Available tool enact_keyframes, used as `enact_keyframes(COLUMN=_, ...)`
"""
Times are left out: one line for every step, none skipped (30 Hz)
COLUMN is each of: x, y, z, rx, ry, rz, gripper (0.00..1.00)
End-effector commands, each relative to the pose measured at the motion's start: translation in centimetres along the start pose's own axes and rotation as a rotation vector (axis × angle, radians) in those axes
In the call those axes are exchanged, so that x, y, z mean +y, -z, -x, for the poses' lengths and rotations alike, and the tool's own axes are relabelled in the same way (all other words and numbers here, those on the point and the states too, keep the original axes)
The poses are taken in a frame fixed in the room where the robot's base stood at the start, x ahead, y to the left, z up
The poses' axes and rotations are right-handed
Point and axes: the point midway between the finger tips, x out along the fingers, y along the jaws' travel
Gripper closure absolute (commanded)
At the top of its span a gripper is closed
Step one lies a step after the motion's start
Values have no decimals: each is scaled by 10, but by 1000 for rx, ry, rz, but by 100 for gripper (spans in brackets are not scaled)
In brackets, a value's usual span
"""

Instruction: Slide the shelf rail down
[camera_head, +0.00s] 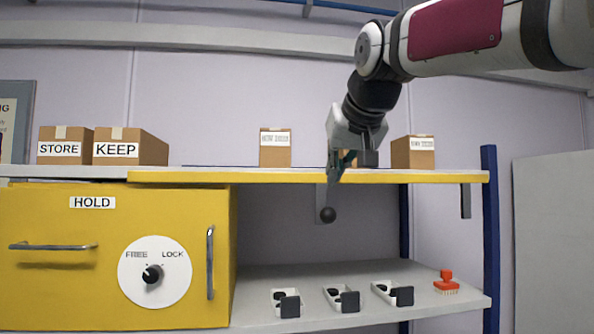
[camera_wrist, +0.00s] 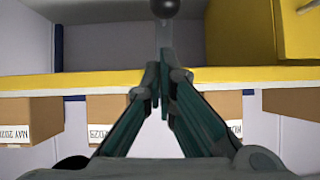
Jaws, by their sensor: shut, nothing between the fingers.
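The yellow front rail (camera_head: 430,177) runs along the upper shelf's edge. It crosses the wrist view (camera_wrist: 50,85), which is upside down. A round black knob (camera_head: 328,214) shows below the rail, in front of a grey plate (camera_head: 320,200). The knob also shows at the top of the wrist view (camera_wrist: 165,7). My gripper (camera_head: 336,176) points down in front of the rail, with its fingertips just above the knob. In the wrist view its fingers (camera_wrist: 160,68) meet and hold nothing. Whether they touch the rail or knob I cannot tell.
A yellow HOLD cabinet (camera_head: 60,285) with a FREE/LOCK dial (camera_head: 154,272) stands left. Boxes (camera_head: 275,148) sit on the upper shelf. The lower shelf (camera_head: 330,273) carries several small trays (camera_head: 286,302) and a red-handled brush (camera_head: 446,282). A blue post (camera_head: 490,230) stands right.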

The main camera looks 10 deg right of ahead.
Motion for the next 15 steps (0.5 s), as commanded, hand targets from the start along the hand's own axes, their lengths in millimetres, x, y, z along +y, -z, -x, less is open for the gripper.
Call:
enact_keyframes(x=0, y=2, z=15, rx=7, ry=2, rz=-1, gripper=100)
enact_keyframes(x=0, y=2, z=21, rx=8, ry=1, rz=0, gripper=100)
enact_keyframes(x=1, y=1, z=28, rx=6, ry=0, rz=1, gripper=100)
enact_keyframes(x=1, y=1, z=34, rx=6, ry=0, rz=1, gripper=100)
enact_keyframes(x=1, y=0, z=41, rx=5, ry=0, rz=0, gripper=100)
enact_keyframes(x=0, y=0, z=49, rx=5, ry=0, rz=1, gripper=100)
enact_keyframes(x=0, y=0, z=55, rx=5, ry=0, rz=1, gripper=100)
enact_keyframes(x=0, y=0, z=60, rx=4, ry=0, rz=0, gripper=100)
enact_keyframes(x=0, y=0, z=68, rx=4, ry=0, rz=0, gripper=100)
enact_keyframes(x=0, y=0, z=73, rx=4, ry=0, rz=0, gripper=100)
enact_keyframes(x=0, y=0, z=77, rx=3, ry=0, rz=0, gripper=100)
enact_keyframes(x=0, y=0, z=82, rx=3, ry=0, rz=1, gripper=100)
enact_keyframes(x=0, y=0, z=86, rx=2, ry=0, rz=1, gripper=100)
enact_keyframes(x=0, y=0, z=88, rx=2, ry=0, rz=1, gripper=100)
enact_keyframes(x=0, y=0, z=92, rx=2, ry=0, rz=0, gripper=100)
